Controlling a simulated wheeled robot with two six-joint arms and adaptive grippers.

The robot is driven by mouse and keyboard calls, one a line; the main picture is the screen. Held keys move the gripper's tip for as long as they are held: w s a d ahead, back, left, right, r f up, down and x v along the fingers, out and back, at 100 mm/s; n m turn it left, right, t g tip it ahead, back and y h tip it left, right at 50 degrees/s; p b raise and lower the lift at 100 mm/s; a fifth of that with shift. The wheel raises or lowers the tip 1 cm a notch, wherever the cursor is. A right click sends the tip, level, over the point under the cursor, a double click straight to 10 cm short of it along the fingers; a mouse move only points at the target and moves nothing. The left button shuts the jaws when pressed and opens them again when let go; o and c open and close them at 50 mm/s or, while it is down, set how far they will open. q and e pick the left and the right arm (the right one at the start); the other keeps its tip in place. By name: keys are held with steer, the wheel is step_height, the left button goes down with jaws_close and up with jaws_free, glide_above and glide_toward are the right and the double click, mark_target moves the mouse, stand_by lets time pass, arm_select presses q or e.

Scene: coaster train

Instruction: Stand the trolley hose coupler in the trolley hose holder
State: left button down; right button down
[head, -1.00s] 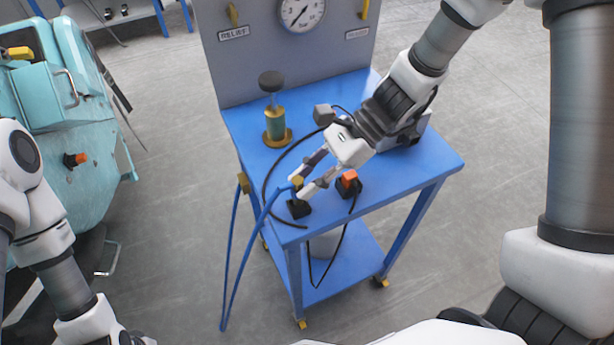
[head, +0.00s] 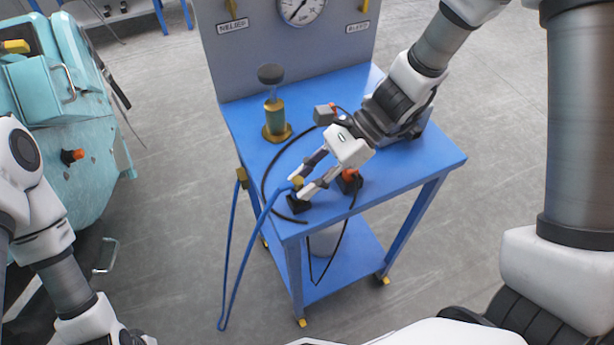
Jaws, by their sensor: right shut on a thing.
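The trolley hose coupler (head: 297,183) is a small brass-yellow piece at the end of a blue hose, at the trolley's front left corner. My right gripper (head: 298,184) is shut on it, with the fingers reaching down from the upper right. The trolley hose holder (head: 297,204) is a small black block on the blue top, directly below the coupler. The coupler looks roughly upright at the holder's top; I cannot tell whether it sits inside, as fingers and hose hide the joint.
The blue trolley (head: 415,165) has a back panel with a gauge (head: 300,8). A black block with an orange top (head: 349,180) stands right of the holder. A brass-based cylinder (head: 275,120) stands behind. A black cable curves around the holder. A teal machine (head: 75,120) is left.

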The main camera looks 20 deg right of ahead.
steer(key=shift+f, duration=0.3)
steer(key=c, duration=0.9)
jaws_free()
steer(key=shift+o, duration=0.2)
steer(key=v, duration=1.2)
